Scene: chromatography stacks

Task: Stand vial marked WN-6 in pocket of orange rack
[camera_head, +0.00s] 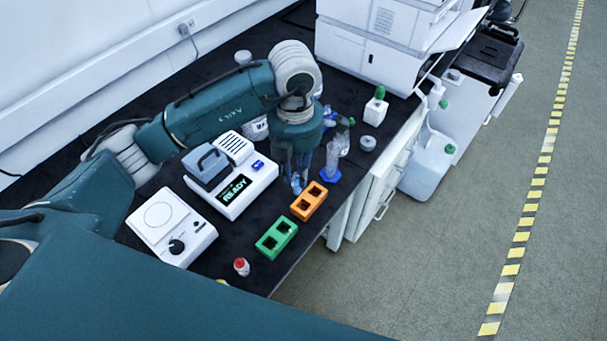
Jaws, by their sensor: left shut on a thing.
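The orange rack (308,201) lies on the dark bench top near its right edge. Its two pockets look dark and empty. My left gripper (297,186) points down just behind and left of the orange rack. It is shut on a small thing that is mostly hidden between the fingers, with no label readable. A small vial with a red cap (241,267) stands near the front edge of the bench, and its marking is too small to read. I cannot tell which vial is WN-6. My right gripper is not in view.
A green rack (276,239) lies in front of the orange one. A white device reading READY (232,176) and a white dial unit (171,226) stand left. Clear and blue labware (332,160) and a green-capped bottle (375,108) stand behind, near the bench edge.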

